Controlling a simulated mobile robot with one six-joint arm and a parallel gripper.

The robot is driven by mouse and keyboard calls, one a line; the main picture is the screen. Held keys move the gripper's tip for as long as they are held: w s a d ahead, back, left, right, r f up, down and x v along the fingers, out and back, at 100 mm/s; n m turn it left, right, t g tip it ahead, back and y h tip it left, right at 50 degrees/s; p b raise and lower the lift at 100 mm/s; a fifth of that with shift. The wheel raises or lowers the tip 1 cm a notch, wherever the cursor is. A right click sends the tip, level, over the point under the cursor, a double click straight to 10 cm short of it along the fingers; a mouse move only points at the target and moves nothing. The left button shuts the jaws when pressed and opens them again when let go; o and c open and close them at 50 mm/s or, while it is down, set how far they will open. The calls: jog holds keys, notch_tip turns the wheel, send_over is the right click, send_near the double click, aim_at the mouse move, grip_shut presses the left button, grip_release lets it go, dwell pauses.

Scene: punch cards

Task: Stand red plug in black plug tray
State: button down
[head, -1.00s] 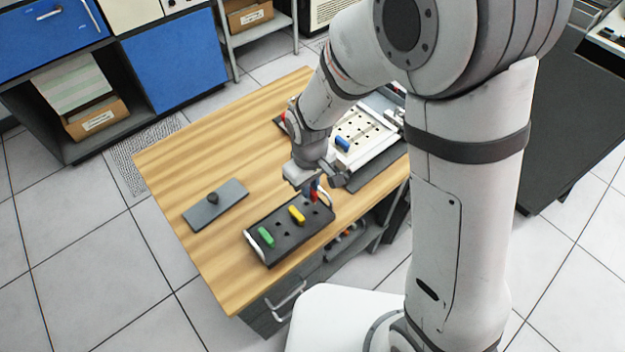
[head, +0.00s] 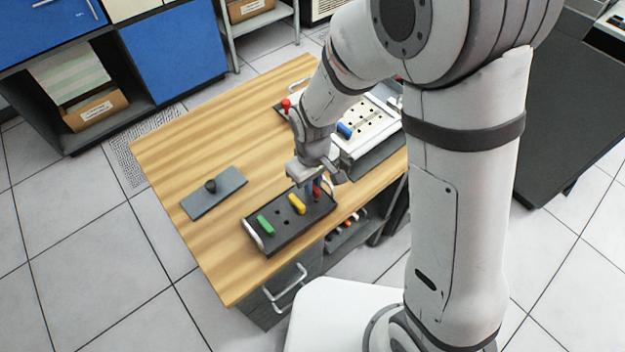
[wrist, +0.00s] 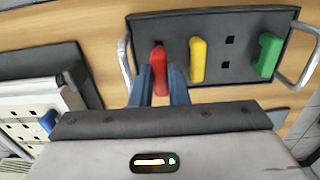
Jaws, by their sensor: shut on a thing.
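My gripper (wrist: 161,88) is shut on the red plug (wrist: 159,70), with one blue-grey finger on either side. The black plug tray (wrist: 228,91) lies on the wooden table and has a pale handle at each end. In the head view my gripper (head: 313,184) holds the red plug (head: 317,195) upright at the right end of the tray (head: 285,235). I cannot tell whether its foot is inside a hole. A yellow plug (head: 297,204) and a green plug (head: 265,225) stand in the tray. Two square holes between them are empty in the wrist view.
A white board with dark holes (head: 368,123) and a blue plug (head: 344,130) lies behind my gripper. A grey plate with a black knob (head: 228,189) lies left of the tray. The table (head: 180,150) is bare at the far left. A red knob (head: 287,104) shows beside my arm.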

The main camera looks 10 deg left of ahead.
jog(key=shift+d+f+b, duration=0.1)
jog(key=shift+f+b, duration=1.15)
jog(key=shift+f, duration=0.1)
dwell(1.4)
jog(key=c, duration=1.3)
grip_release()
notch_tip(320, 180, up, 8)
jog(key=shift+f, duration=0.1)
